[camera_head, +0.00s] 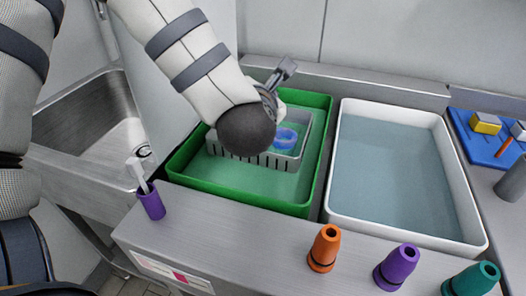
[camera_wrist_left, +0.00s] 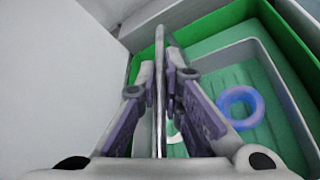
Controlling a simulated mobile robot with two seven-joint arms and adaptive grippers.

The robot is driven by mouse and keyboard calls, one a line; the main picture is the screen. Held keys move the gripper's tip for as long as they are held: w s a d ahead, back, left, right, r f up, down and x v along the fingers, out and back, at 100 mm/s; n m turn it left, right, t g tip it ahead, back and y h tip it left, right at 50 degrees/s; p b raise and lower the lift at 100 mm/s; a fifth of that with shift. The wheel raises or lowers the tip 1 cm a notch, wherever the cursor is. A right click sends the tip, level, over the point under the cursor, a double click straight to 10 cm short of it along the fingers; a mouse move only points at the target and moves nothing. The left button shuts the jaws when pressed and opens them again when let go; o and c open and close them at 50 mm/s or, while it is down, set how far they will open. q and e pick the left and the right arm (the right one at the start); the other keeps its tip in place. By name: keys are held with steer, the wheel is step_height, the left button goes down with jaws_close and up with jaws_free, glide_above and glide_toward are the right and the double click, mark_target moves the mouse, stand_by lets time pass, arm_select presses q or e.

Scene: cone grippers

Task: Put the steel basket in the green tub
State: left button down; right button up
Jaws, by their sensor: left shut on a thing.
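The grey steel basket (camera_head: 297,163) is inside the walls of the green tub (camera_head: 323,150), towards its back. I cannot tell whether it rests on the tub's floor. A blue ring (camera_head: 285,138) lies in the basket; the ring (camera_wrist_left: 240,107) also shows in the left wrist view. My left gripper (camera_wrist_left: 163,85) is shut on a thin upright grey bar (camera_wrist_left: 159,60), which seems to be the basket's handle. In the head view my left wrist hides the basket's left part and most of the gripper. My right gripper is not in view.
A white tub (camera_head: 470,215) of bluish water stands right of the green tub. Orange (camera_head: 325,248), purple (camera_head: 396,267) and teal (camera_head: 472,280) cones stand along the front ledge. A purple cup (camera_head: 151,203) holds a brush. A sink (camera_head: 95,130) is at left, a blue tray (camera_head: 478,147) at right.

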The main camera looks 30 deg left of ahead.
arm_select(q)
step_height(320, 180, down, 8)
steer(key=shift+s+d+f, duration=0.1)
steer(key=shift+f, duration=0.15)
steer(key=c, duration=1.7)
jaws_free()
